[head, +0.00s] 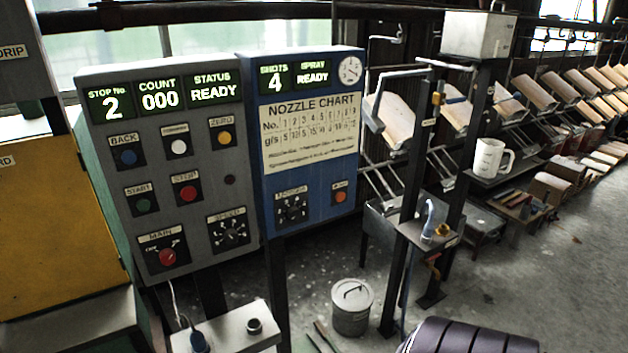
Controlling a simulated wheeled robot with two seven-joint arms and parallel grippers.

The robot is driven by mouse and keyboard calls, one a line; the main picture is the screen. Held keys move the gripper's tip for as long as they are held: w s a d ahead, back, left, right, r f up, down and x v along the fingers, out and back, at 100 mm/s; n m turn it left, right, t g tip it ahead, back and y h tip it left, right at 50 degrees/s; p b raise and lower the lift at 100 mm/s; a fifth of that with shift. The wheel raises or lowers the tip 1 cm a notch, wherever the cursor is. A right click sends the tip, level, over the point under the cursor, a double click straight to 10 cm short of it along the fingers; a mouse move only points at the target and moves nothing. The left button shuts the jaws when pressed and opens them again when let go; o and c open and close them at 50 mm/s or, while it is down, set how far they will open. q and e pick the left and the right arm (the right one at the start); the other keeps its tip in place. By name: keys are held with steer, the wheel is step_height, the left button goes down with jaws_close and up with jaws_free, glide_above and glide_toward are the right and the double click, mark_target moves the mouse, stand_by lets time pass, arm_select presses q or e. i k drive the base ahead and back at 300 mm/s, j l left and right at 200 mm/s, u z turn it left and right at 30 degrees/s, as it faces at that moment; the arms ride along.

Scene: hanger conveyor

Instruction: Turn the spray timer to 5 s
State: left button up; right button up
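The blue spray panel (310,150) stands right of the grey conveyor panel (170,165). A black rotary knob (291,208) with a ring of marks sits low on the blue panel, under a small blurred label. It looks like the spray timer, but its setting is too small to read. An orange button (340,196) is to its right. The panel's display (294,77) reads SHOTS 4 and SPRAY READY. Neither of my grippers is in view.
The grey panel carries coloured buttons and a SPEED knob (231,233). Its display (165,95) reads stop 2, count 000, status READY. A lidded can (351,306) stands on the floor. A spray stand (407,200) and a white jug (490,157) are to the right.

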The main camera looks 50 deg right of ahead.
mark_target(293, 213)
steer(key=z, duration=1.6)
